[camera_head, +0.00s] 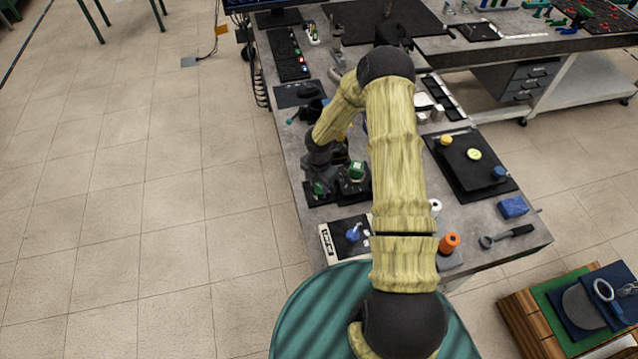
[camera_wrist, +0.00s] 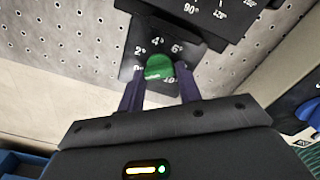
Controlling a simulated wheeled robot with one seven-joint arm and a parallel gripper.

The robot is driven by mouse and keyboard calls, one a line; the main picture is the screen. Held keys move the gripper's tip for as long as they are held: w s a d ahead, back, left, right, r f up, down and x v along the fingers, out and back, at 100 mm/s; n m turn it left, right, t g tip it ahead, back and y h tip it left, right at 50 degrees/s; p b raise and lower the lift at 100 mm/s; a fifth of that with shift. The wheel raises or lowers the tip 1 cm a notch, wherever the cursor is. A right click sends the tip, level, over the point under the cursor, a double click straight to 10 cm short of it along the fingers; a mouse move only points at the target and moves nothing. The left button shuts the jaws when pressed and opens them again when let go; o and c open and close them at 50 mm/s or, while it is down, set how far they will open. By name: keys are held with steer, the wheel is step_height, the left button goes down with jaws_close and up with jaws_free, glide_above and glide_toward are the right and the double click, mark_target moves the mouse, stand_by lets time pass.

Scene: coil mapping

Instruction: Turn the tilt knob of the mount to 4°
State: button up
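In the wrist view the green tilt knob (camera_wrist: 158,67) sits on a dark dial plate with white marks; 2°, 4° and 6° are readable above it, and lower marks are partly covered. The knob's pointer is not clear enough to read. My gripper (camera_wrist: 160,78) has its two dark fingers on either side of the knob, open, with narrow gaps seeming to remain; contact cannot be told for sure. In the head view a green knob (camera_head: 319,187) shows just below my wrist at the bench's left edge. My fingers are not clear there.
Above the knob is another dark dial plate (camera_wrist: 205,12) marked 90° and more. A blue knob (camera_head: 352,235) on a panel is nearer the front. My arm covers the bench's middle.

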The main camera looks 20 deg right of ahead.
steer(key=shift+m, duration=0.3)
steer(key=m+b, duration=0.2)
steer(key=m, duration=0.2)
steer(key=shift+w+b, duration=0.1)
steer(key=shift+b, duration=0.2)
steer(key=m+b, duration=0.2)
steer(key=m, duration=0.3)
steer(key=shift+m, duration=0.3)
steer(key=m+b, duration=0.2)
steer(key=m, duration=0.3)
steer(key=shift+w+b, duration=0.15)
steer(key=shift+b, duration=0.15)
steer(key=m+b, duration=0.1)
steer(key=m, duration=0.3)
steer(key=shift+r+m, duration=0.1)
steer(key=shift+m, duration=0.2)
steer(key=o, duration=1)
